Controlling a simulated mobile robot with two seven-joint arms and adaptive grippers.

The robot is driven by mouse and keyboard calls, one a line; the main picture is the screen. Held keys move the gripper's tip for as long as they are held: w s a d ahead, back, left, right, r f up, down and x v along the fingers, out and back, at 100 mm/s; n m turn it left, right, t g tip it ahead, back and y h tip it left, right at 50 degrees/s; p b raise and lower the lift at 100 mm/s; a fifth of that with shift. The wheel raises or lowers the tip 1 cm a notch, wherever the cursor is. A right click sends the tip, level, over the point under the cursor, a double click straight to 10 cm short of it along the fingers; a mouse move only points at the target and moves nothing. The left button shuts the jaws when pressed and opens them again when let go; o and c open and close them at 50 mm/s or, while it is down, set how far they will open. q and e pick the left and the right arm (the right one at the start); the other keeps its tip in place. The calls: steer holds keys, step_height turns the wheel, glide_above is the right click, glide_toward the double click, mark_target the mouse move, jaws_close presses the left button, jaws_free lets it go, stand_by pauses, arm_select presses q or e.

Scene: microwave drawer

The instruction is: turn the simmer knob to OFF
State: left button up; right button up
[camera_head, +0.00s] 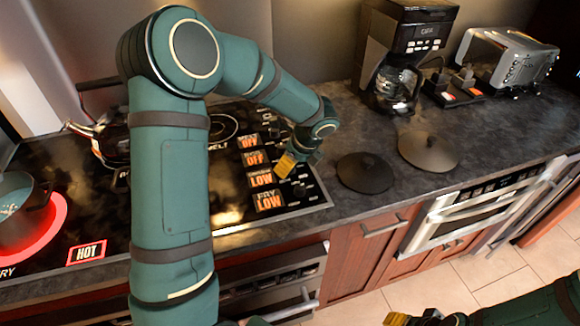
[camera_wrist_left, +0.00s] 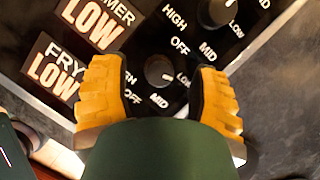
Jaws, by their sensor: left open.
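The simmer knob (camera_wrist_left: 158,70) is a small round dark knob, lined up with the display (camera_wrist_left: 100,22) that reads LOW in the left wrist view. Its pale pointer faces the LOW mark. My left gripper (camera_wrist_left: 160,95) is open, with its orange fingers on either side of the knob; I cannot tell whether they touch it. In the head view my left gripper (camera_head: 292,164) is over the control panel and hides the knob. The simmer display (camera_head: 262,179) shows LOW there too. My right gripper (camera_head: 410,319) is partly cut off at the bottom edge.
The fry display (camera_wrist_left: 52,75) also reads LOW, and another knob (camera_wrist_left: 215,12) is close by. A pot (camera_head: 20,205) sits on a glowing red burner (camera_head: 58,225). Two dark lids (camera_head: 365,172) (camera_head: 428,150) lie right of the panel. A coffee maker (camera_head: 408,35) and toaster (camera_head: 515,60) stand behind.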

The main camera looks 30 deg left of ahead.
arm_select(q)
steer(key=shift+a+f, duration=0.25)
steer(key=shift+f, duration=0.4)
jaws_close()
